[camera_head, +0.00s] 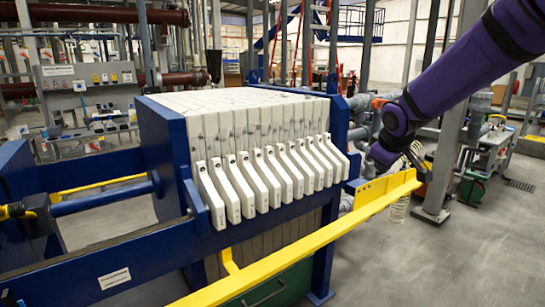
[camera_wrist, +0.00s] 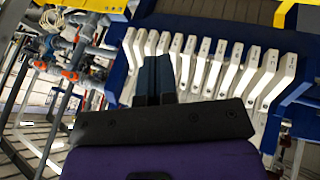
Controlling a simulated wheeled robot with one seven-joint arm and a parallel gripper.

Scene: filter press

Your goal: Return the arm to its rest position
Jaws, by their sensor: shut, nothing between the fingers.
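My arm, purple with dark joints, reaches in from the upper right of the head view. Its dark end hangs beside the right end of the filter press (camera_head: 262,118), above the yellow rail (camera_head: 330,238). In the wrist view, the two dark blue fingers of my gripper (camera_wrist: 155,80) stand side by side, pressed together with nothing between them. Beyond the fingers, the row of white plate handles (camera_wrist: 205,65) shows, and it also shows in the head view (camera_head: 268,180). The fingers appear apart from the handles.
The blue press frame (camera_head: 168,155) and yellow rail lie close to my arm. Grey pipes, valves and a post (camera_head: 452,120) stand behind it at the right. Grey floor (camera_head: 455,255) is open at the lower right.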

